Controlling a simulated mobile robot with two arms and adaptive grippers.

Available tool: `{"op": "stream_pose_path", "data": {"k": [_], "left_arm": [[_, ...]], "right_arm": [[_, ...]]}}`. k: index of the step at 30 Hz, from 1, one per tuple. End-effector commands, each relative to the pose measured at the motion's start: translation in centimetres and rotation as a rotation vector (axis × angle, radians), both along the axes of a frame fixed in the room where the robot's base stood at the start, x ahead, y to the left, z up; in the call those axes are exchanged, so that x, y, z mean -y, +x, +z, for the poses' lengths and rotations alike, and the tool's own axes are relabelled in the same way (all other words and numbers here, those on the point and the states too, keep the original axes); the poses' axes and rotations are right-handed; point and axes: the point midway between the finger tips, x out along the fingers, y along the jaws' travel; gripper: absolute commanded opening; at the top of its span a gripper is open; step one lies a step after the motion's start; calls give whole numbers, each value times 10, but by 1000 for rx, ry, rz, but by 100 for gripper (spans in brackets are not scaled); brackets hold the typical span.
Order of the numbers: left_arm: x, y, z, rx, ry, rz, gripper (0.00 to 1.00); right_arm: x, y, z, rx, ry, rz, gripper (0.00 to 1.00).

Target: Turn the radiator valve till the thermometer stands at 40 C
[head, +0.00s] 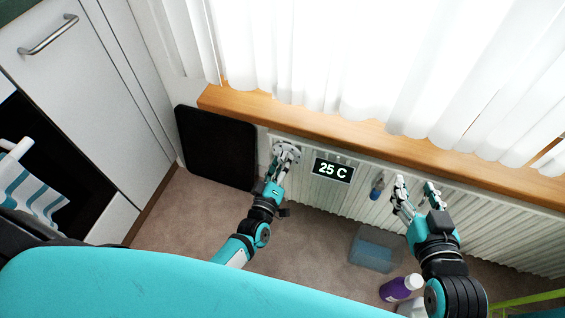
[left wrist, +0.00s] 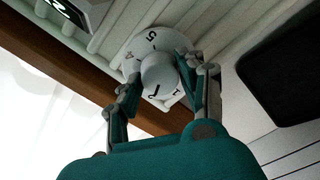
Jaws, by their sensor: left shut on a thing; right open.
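The white radiator valve (left wrist: 158,72) fills the middle of the left wrist view, with numbers around its dial. In the head view the valve (head: 287,149) is at the left end of the radiator (head: 330,197). My left gripper (head: 282,163) is shut on the valve, one finger on each side of its knob; it also shows in the left wrist view (left wrist: 165,85). The thermometer (head: 333,170) is a black display right of the valve and reads 25 C. My right gripper (head: 416,190) is open and empty in front of the radiator, at the right.
A wooden sill (head: 330,121) and white curtains (head: 330,50) are above the radiator. A black panel (head: 216,147) stands left of it. A clear blue tub (head: 375,249) and a purple bottle (head: 401,288) stand on the floor below my right arm.

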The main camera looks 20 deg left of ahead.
Motion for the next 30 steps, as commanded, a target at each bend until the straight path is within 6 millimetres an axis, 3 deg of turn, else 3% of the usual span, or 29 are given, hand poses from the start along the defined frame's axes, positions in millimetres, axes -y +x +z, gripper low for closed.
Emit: {"op": "stream_pose_path", "data": {"k": [4, 5, 10, 20, 23, 30], "left_arm": [[1, -1, -2, -4, -1, -1, 8], [1, -1, -2, -4, -1, -1, 42], [0, -1, -1, -3, -2, -1, 63], [0, -5, -1, -3, -2, -1, 63], [0, -17, -2, -4, -2, 0, 63], [-2, -68, -2, -6, -1, -1, 63]], "right_arm": [[0, 0, 0, 1, 0, 0, 48], [0, 0, 0, 1, 0, 0, 48], [0, 0, 0, 1, 0, 0, 48], [0, 0, 1, 3, 1, 0, 48], [0, 0, 1, 3, 1, 0, 48], [0, 0, 1, 2, 0, 0, 48]]}}
